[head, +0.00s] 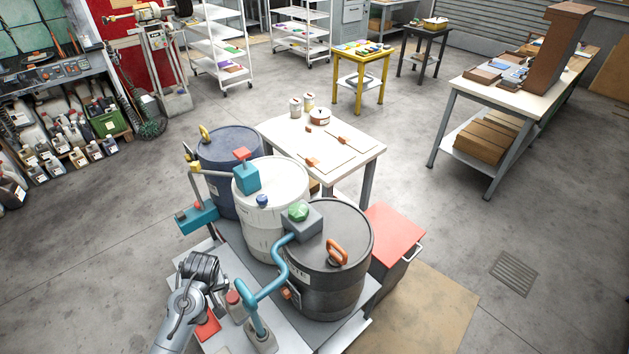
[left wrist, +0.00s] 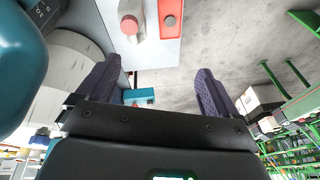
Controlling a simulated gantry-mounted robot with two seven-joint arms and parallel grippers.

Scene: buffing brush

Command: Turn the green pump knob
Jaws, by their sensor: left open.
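The green pump knob (head: 298,211) sits on top of a grey pump box (head: 303,228) over the dark grey barrel (head: 325,275). A blue curved pipe (head: 277,265) runs from the box down to a nozzle stand at the front. My left gripper (head: 205,272) is left of and nearer than the knob, clear of it, beside the barrels' front. In the left wrist view its two dark fingers (left wrist: 156,72) are spread with nothing between them. The green knob cannot be made out in the wrist view. My right gripper is not in view.
A white barrel (head: 270,205) with a teal pump box (head: 246,178) and a blue barrel (head: 225,150) stand behind the dark one. An orange handle (head: 337,252) is on the dark barrel's lid.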

